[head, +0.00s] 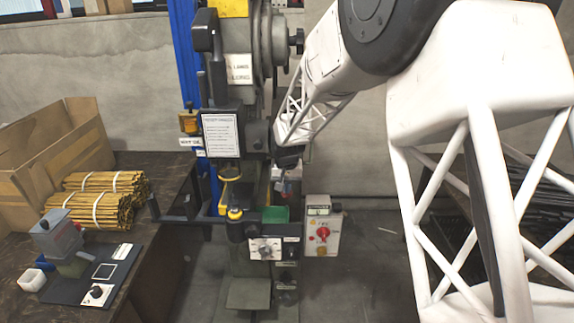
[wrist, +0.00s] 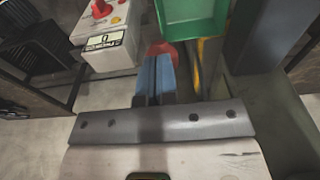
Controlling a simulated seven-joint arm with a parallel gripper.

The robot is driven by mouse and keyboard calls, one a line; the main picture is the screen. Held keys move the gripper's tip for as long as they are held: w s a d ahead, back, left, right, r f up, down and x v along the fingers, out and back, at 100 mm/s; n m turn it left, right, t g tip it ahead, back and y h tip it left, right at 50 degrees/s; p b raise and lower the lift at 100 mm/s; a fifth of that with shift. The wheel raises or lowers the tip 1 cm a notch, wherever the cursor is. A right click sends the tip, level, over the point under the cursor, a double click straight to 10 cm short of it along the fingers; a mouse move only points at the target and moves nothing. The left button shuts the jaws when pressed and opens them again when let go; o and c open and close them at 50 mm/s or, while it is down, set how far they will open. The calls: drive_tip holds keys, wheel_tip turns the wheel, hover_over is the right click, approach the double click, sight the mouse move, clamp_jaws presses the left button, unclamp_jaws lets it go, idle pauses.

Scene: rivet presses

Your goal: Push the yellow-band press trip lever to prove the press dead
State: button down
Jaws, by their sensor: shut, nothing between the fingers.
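The press (head: 222,100) stands in the middle of the head view, with a yellow panel (head: 228,8) at its top. A dark bar (head: 175,216) sticks out left from its front, near a yellow-ringed round part (head: 235,213). I cannot tell for sure which part is the trip lever. My gripper (head: 283,186) is beside the press's right side, above the green tray (head: 274,214). In the wrist view my gripper (wrist: 158,58) is shut and empty, with blue-grey fingers. Red shows at their tips. The green tray (wrist: 192,17) is just beyond them.
A grey control box (head: 322,226) with a red knob is right of the press; it also shows in the wrist view (wrist: 106,36). A dial panel (head: 265,248) is on the front. The left bench (head: 135,295) holds yellow rod bundles (head: 95,198) and a small grey device (head: 62,238).

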drive_tip(key=shift+f, duration=0.3)
drive_tip(key=shift+r, duration=0.15)
drive_tip(key=shift+s+r, duration=0.5)
drive_tip(key=shift+r, duration=0.3)
drive_tip(key=shift+s+r, duration=0.5)
drive_tip(key=shift+r, duration=0.35)
drive_tip(key=shift+s+r, duration=0.5)
drive_tip(key=shift+r, duration=0.3)
